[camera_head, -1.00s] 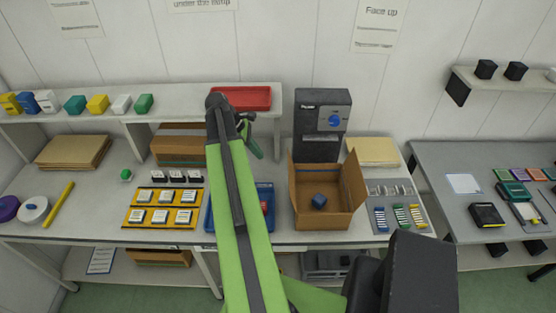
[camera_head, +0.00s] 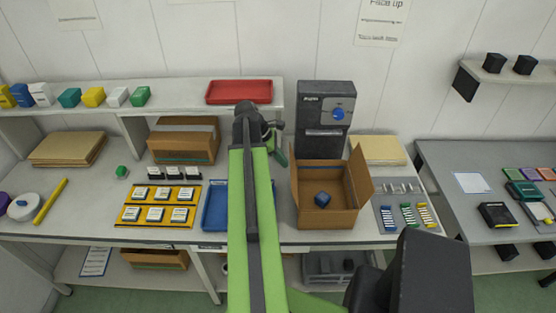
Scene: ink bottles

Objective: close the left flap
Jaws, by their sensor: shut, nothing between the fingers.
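An open brown cardboard box (camera_head: 325,216) stands on the table, right of my arm, with a small dark blue cube (camera_head: 322,199) inside. Its left flap (camera_head: 296,190) stands up along the left side, not folded over the opening. Its right flap (camera_head: 360,169) stands up and leans outward. My gripper (camera_head: 281,157) is shut and empty, left of the box near its back left corner and partly hidden behind my arm. I cannot tell its exact height or distance from the left flap.
A dark grey machine with a blue knob (camera_head: 337,114) stands right behind the box. A blue tray (camera_head: 215,208) lies left, partly hidden by my arm. A red tray (camera_head: 240,91) sits on the raised shelf. A grey tray of small coloured pieces (camera_head: 405,215) lies close to the box's right.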

